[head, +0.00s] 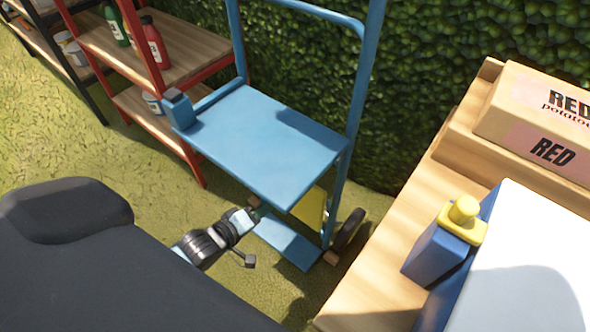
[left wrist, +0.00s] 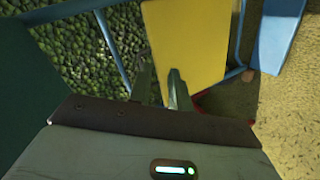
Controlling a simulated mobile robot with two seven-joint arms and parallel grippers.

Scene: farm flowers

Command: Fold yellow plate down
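The yellow plate (head: 312,208) is on the blue cart, below its upper shelf (head: 262,140) and above its lower blue plate (head: 288,240). It stands steeply tilted, and the upper shelf hides part of it in the head view. My left gripper (head: 254,229) is low beside the cart, to the left of the yellow plate. In the left wrist view the yellow plate (left wrist: 190,40) fills the upper middle. The left gripper (left wrist: 161,88) is open there, with one finger in front of the plate and the other near its left edge. I cannot tell whether they touch. My right gripper is not in view.
A red-framed shelf (head: 190,60) with bottles stands left of the cart. A wooden table (head: 390,255) with a potato box (head: 540,120) and a blue, yellow-topped container (head: 440,250) is at right. A hedge (head: 440,60) stands behind. Grass (head: 60,130) lies open at left.

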